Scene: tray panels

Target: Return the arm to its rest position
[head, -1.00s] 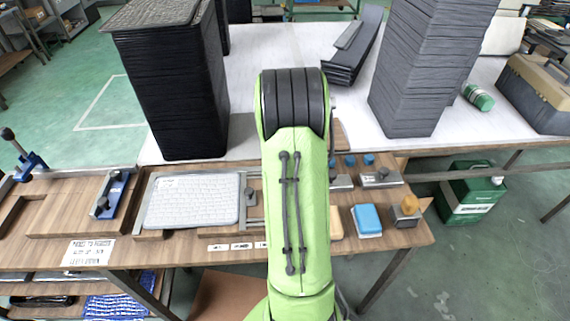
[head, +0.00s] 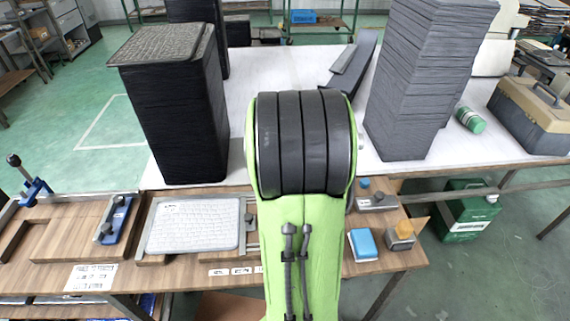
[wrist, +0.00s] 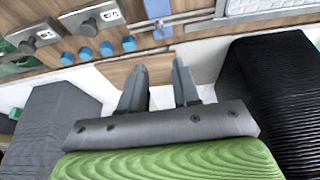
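My arm (head: 305,250), green with a black ribbed joint, rises in the middle of the head view and hides part of the bench behind it. My gripper (wrist: 160,85) shows in the wrist view. Its two grey fingers stand apart with a clear gap, and nothing is between them. It is above the white table and wooden bench, between the dark stacks. In the head view the gripper is hidden behind my arm.
A tall black tray stack (head: 175,110) stands left of my arm and a grey stack (head: 425,80) right of it. A toolbox (head: 535,110) sits far right.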

